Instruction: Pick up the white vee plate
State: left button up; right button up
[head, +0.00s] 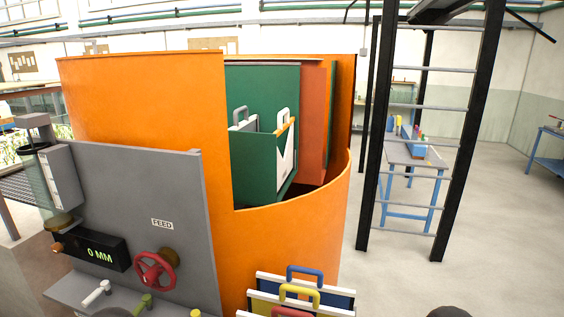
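A white plate with a white loop handle and a V-shaped edge (281,146) stands upright in a green open-topped holder (254,168), which is inside the curved orange housing. A yellow-orange bar (286,125) crosses just below its handle. A plate with a grey handle (241,116) stands to its left in the same holder. The lower part of the white plate is hidden by the holder's front wall. Neither of my grippers shows in the head view.
The orange wall (290,235) curves around the holder. A grey panel with a red handwheel (155,271) and a "0 MM" display (99,254) stands at front left. Plates with blue, yellow and red handles (300,296) stand at bottom centre. A black ladder frame (465,150) rises at right.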

aim_at(286, 166)
jog(key=l+u, duration=0.35)
jog(key=l, duration=0.5)
jog(key=l+u, duration=0.3)
jog(key=l, duration=0.5)
jog(key=i+l+u, duration=0.1)
jog(key=l+u, duration=0.35)
jog(key=l, duration=0.2)
jog(key=l+u, duration=0.5)
jog(key=l, duration=0.15)
